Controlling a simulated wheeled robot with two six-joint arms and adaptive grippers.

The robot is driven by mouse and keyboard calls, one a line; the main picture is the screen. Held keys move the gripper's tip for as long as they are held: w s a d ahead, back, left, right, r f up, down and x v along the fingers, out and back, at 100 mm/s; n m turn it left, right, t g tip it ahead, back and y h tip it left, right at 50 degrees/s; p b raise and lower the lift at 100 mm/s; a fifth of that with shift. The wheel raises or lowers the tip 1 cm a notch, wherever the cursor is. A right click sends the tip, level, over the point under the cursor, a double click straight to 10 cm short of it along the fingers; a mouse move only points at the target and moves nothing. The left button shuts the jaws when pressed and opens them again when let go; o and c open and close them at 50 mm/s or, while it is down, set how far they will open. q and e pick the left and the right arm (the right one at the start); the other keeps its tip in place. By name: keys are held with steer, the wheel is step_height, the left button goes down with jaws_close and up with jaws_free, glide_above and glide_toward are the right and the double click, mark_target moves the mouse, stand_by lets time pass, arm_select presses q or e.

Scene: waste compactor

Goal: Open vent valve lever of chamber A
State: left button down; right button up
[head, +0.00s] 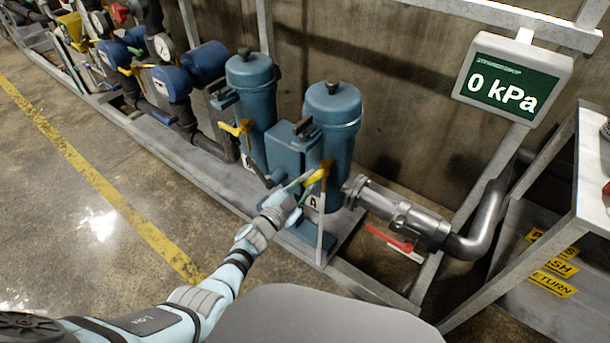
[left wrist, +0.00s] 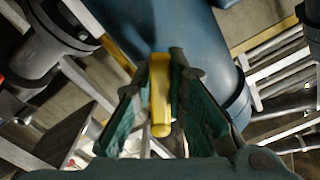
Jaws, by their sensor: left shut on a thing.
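The blue cylinder of chamber A (head: 331,125) stands in front of the wall, with a label "A" (head: 312,202) low on its front. Its yellow lever (head: 319,176) sticks out at the front, above the label. My left gripper (head: 305,184) is at this lever. In the left wrist view the yellow lever (left wrist: 160,100) lies between the two green-padded fingers, which are shut on it near their tips. My right gripper is in neither view.
A second blue cylinder (head: 252,95) with its own yellow lever (head: 237,129) stands to the left. A grey pipe (head: 400,215) and a red handle (head: 390,238) are to the right. A display (head: 511,82) reads 0 kPa. Open floor (head: 90,200) lies at left.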

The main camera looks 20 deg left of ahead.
arm_select(q)
steer(key=shift+s+d+f+n+p, duration=0.2)
steer(key=shift+d+n, duration=0.25)
steer(key=shift+n, duration=0.7)
steer(key=shift+s+d+f+n+p, duration=0.15)
steer(key=shift+d+n+p, duration=0.2)
steer(key=shift+n, duration=0.75)
steer(key=shift+s+d+f+n+p, duration=0.15)
steer(key=shift+d+n, duration=0.35)
steer(key=shift+n, duration=0.65)
steer(key=c, duration=1.6)
jaws_free()
steer(key=shift+s, duration=0.1)
steer(key=v, duration=1.2)
